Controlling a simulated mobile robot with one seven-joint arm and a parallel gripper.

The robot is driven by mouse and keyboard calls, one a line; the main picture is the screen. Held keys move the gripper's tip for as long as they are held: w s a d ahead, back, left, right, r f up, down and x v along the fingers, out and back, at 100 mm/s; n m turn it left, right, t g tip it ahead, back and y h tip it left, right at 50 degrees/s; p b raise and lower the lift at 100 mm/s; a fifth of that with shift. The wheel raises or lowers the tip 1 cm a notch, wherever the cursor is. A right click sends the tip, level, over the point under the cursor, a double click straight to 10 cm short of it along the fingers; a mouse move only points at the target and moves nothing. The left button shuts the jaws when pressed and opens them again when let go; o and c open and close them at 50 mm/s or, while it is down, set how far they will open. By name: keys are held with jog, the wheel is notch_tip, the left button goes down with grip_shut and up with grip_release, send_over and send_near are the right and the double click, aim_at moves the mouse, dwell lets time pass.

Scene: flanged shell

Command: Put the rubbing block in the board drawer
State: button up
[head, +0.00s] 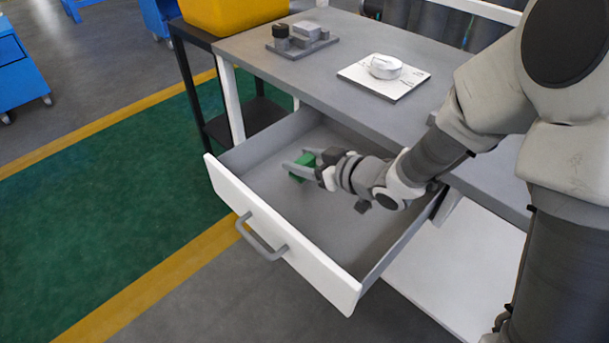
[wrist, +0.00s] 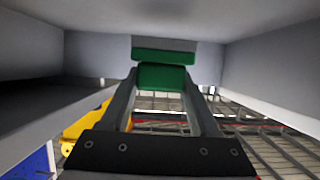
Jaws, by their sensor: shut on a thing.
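The rubbing block is a small green block (head: 306,158), held between the fingertips of my gripper (head: 302,167). The board drawer (head: 264,226) is pulled open under the grey bench top, with a white front and a grey inside. My gripper and the block are inside the outline of the drawer, over its floor. In the wrist view the green block (wrist: 162,77) sits between both fingers, close to a grey surface. Whether the block touches the drawer floor is hard to tell. The fingers hide part of the block.
On the bench top (head: 340,60) stand a white board with a round white part (head: 385,67) and a grey plate with small blocks (head: 301,41). A yellow bin (head: 232,14) is at the back left. The rest of the drawer floor looks bare.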

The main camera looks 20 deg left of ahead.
jog(key=shift+f+b, duration=0.6)
jog(key=shift+f, duration=0.95)
jog(key=shift+f, duration=0.1)
jog(key=shift+f, duration=0.15)
jog(key=o, duration=1.5)
jog(key=shift+c, duration=0.2)
jog(key=shift+r, duration=0.4)
jog(key=p+v, duration=0.2)
jog(key=v, duration=0.5)
jog(key=shift+s+d+f+p, duration=0.1)
jog(key=shift+d+p, duration=0.1)
jog(key=shift+p, duration=0.1)
